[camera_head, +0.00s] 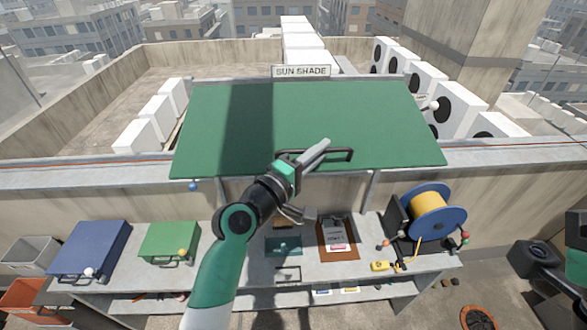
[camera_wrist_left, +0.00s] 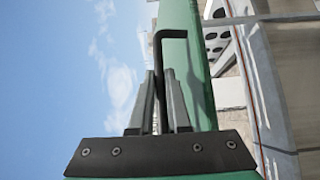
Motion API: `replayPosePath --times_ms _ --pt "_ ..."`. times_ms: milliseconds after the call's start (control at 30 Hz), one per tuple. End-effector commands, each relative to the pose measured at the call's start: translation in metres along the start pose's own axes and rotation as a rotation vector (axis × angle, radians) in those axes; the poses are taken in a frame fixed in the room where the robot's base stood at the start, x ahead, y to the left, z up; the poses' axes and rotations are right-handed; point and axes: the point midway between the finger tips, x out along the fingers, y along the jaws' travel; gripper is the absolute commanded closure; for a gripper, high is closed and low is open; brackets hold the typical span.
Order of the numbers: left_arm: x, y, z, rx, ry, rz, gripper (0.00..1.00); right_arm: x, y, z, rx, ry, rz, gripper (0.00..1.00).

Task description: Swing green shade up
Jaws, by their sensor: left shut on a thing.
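The green shade (camera_head: 350,115) is a wide flat panel behind the workbench, its far edge by the "SUN SHADE" sign (camera_head: 301,71) and its near edge above the bench. A dark bar handle (camera_head: 342,154) is fixed near its near edge. My left gripper (camera_head: 318,152) is shut on this handle, and its arm covers part of the near edge. In the left wrist view the handle (camera_wrist_left: 158,60) runs between the two fingers, with the green panel (camera_wrist_left: 200,80) just to the right. My right gripper is not in view.
White condenser units (camera_head: 455,95) stand behind on the right. A parapet ledge (camera_head: 90,172) runs along behind the bench.

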Motion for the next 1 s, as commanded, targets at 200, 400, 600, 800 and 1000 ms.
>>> replayPosePath --times_ms 200,400,600,800,1000 --pt "0.0082 0.0158 0.0045 0.005 -0.006 0.011 1.0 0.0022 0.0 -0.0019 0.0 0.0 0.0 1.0" --pt "0.0088 0.0159 0.0047 0.005 -0.006 0.01 1.0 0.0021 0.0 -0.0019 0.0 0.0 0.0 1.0" --pt "0.0086 0.0156 0.0043 0.006 -0.006 0.01 0.82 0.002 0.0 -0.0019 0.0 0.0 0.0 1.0" --pt "0.0087 0.0142 0.0058 0.004 -0.009 0.007 0.55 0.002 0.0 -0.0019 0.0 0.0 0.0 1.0" --pt "0.0088 0.0131 0.0067 0.002 -0.012 0.006 0.55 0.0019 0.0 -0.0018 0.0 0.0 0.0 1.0"
